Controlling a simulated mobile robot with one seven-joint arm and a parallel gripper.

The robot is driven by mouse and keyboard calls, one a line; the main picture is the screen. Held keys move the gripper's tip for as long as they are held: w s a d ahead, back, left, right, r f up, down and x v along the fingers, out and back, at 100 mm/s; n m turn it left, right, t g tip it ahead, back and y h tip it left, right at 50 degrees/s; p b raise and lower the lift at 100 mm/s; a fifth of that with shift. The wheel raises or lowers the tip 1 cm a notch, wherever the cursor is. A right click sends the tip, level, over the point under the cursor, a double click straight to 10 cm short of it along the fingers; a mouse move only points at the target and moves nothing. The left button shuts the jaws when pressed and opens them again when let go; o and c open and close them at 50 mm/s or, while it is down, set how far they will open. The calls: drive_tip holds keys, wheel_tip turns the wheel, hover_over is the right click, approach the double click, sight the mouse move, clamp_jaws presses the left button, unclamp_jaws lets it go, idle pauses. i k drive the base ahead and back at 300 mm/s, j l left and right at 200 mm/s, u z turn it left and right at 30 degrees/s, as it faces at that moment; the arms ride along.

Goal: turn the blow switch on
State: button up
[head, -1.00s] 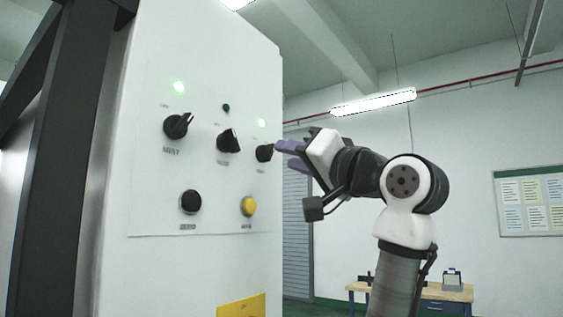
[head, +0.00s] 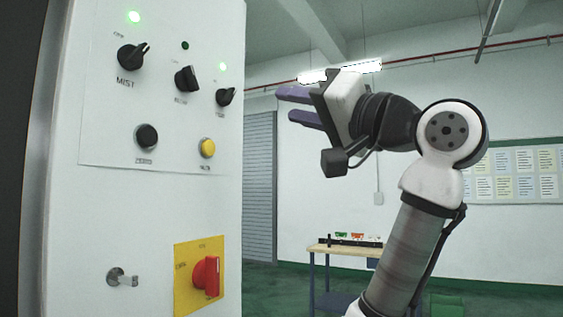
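A white control panel (head: 100,120) has a row of three black rotary switches: left (head: 131,57), middle (head: 187,78) and right (head: 226,97). The left one is labelled MIST. The other two labels are too blurred to read surely, so I cannot tell which is blow. The left lamp (head: 134,17) and right lamp (head: 222,67) glow green. The middle lamp (head: 185,45) is dark. The left and right handles tilt up to the right; the middle handle looks nearer upright. My gripper (head: 288,104) is right of the panel, empty, its purple fingers apart and touching nothing.
Below are a black button (head: 147,137), a yellow button (head: 207,148), a red rotary handle (head: 206,276) on a yellow plate, and a metal latch (head: 122,278). A workbench (head: 345,250) stands behind at the right. Open air lies between panel and gripper.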

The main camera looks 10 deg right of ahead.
sight(185, 80)
drive_tip(key=k+l, duration=0.35)
drive_tip(key=l, duration=0.15)
drive_tip(key=k+l, duration=0.75)
drive_tip(key=l, duration=0.25)
